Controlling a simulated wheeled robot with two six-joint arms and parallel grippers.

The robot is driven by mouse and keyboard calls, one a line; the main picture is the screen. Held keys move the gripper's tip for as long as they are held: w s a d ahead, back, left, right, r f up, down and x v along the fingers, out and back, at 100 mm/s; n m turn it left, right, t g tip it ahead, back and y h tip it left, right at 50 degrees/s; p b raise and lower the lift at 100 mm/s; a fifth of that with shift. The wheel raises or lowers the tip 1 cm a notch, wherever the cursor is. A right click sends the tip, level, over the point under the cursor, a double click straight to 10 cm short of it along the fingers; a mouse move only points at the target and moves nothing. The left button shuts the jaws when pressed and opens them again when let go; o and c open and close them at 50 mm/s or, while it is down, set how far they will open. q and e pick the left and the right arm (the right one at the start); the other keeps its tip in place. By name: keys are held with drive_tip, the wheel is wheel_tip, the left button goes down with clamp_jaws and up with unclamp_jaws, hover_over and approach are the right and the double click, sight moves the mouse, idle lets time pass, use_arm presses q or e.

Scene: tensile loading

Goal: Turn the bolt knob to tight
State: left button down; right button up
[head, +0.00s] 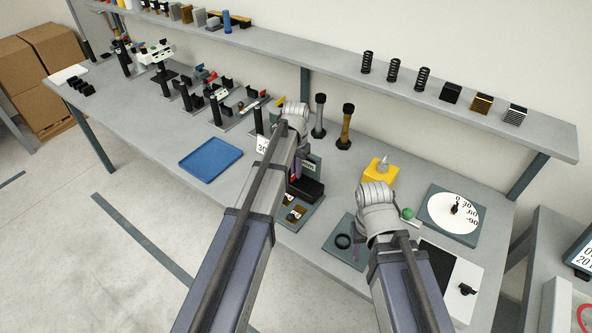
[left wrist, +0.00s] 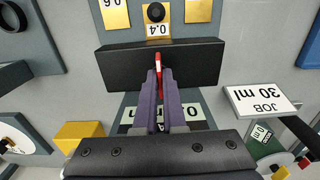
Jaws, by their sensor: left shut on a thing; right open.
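My left gripper (head: 297,170) is over the middle of the bench. In the left wrist view its purple fingers (left wrist: 159,75) are shut on a thin red piece (left wrist: 158,59) at the face of a wide black block (left wrist: 110,66). The block also shows in the head view (head: 308,189). I cannot tell whether the red piece is the bolt knob. A black knob (head: 467,289) sits on a white panel at the front right, and another black knob (head: 455,208) sits on a round dial. My right gripper (head: 357,252) is open, near a dark plate with a black ring (head: 343,241).
A blue tray (head: 210,159) lies left of my left arm. A yellow block (head: 380,173) stands behind my right gripper. A card reading "JOB 30 ml" (left wrist: 262,100) stands near the black block. A shelf (head: 340,66) runs along the back.

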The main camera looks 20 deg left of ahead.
use_arm(q)
drive_tip(key=m, duration=0.5)
drive_tip(key=shift+m, duration=0.7)
drive_tip(key=c, duration=1)
unclamp_jaws()
drive_tip(key=shift+r, duration=0.1)
wheel_tip(320, 180, up, 8)
drive_tip(key=p, duration=0.8)
use_arm(e)
wheel_tip(320, 180, up, 8)
use_arm(q)
drive_tip(key=shift+f, duration=0.2)
use_arm(e)
drive_tip(key=shift+f, duration=0.15)
